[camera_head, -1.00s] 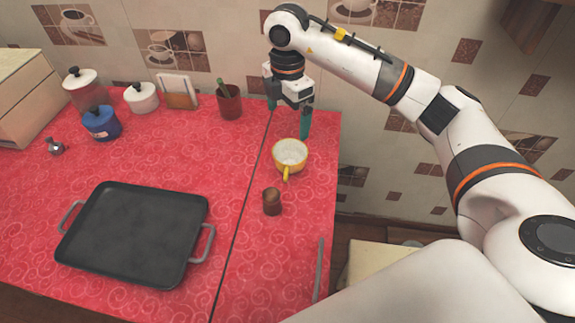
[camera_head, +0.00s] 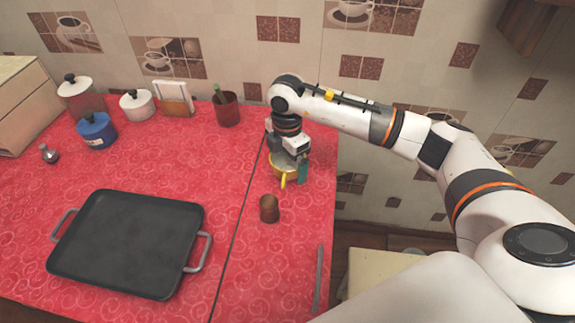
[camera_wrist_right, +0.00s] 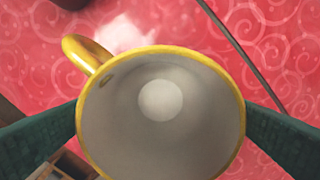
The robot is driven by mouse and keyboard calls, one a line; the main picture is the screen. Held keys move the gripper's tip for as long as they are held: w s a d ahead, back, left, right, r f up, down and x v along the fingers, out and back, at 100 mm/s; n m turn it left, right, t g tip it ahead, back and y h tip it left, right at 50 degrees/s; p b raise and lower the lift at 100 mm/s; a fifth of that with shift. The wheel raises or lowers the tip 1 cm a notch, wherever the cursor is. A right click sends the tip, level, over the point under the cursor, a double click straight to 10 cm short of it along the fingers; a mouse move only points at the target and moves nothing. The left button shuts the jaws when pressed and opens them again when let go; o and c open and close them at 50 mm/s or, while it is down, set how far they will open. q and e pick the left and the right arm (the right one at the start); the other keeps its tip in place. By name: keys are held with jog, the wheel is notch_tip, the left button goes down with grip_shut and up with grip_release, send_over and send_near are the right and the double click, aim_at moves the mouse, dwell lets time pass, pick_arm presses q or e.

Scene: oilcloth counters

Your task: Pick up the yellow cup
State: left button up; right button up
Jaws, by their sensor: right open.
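The yellow cup (camera_head: 283,180) stands upright on the red counter at the right, its handle toward the camera. My right gripper (camera_head: 288,168) is lowered over it from above and partly hides its rim. In the right wrist view the cup (camera_wrist_right: 160,110) fills the middle, with its pale inside empty and its handle at upper left. The green fingers of my right gripper (camera_wrist_right: 162,138) are open, one on each side of the cup. I cannot tell whether they touch it. My left gripper is not in view.
A small brown cup (camera_head: 269,208) stands just in front of the yellow cup. A black tray with handles (camera_head: 125,243) lies at left. A dark red utensil pot (camera_head: 227,108) and several lidded pots stand at the back. The counter's right edge is close.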

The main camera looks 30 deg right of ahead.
jog(key=shift+f, duration=0.75)
jog(key=c, duration=1)
jog(key=shift+c, duration=0.4)
jog(key=shift+r, duration=0.15)
